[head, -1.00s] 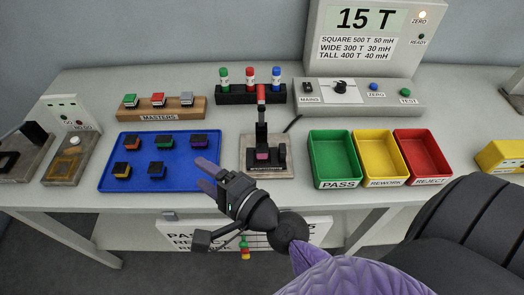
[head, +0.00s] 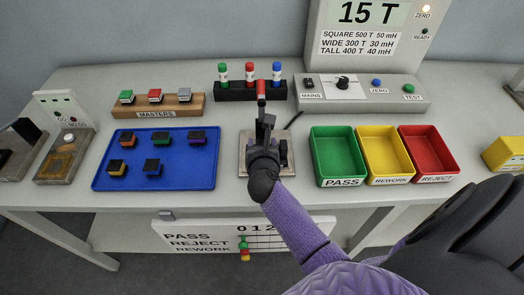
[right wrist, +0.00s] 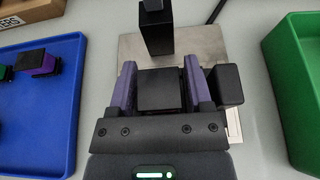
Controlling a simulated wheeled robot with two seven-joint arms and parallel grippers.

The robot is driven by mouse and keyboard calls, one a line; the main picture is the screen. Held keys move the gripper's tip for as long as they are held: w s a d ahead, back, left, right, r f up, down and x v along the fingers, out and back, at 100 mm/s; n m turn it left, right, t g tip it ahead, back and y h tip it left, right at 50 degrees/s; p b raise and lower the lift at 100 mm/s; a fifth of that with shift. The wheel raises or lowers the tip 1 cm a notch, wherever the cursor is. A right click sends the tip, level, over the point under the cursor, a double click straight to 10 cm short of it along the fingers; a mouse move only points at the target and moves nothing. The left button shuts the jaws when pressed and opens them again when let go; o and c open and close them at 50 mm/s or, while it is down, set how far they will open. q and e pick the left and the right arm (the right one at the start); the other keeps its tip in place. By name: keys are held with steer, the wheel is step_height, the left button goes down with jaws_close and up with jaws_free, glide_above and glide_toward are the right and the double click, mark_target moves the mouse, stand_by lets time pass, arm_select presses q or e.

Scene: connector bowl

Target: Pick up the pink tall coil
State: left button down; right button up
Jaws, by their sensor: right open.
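My left gripper is not in view.
A blue tray (head: 188,181) with several coils lies left of the fixture. Green (head: 325,155), yellow (head: 378,155) and red (head: 422,148) bins stand to the right. A black upright post (right wrist: 156,30) stands just beyond the coil, and a black block (right wrist: 226,85) sits right of my fingers.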

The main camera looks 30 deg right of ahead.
steer(key=shift+r, duration=0.1)
jaws_close()
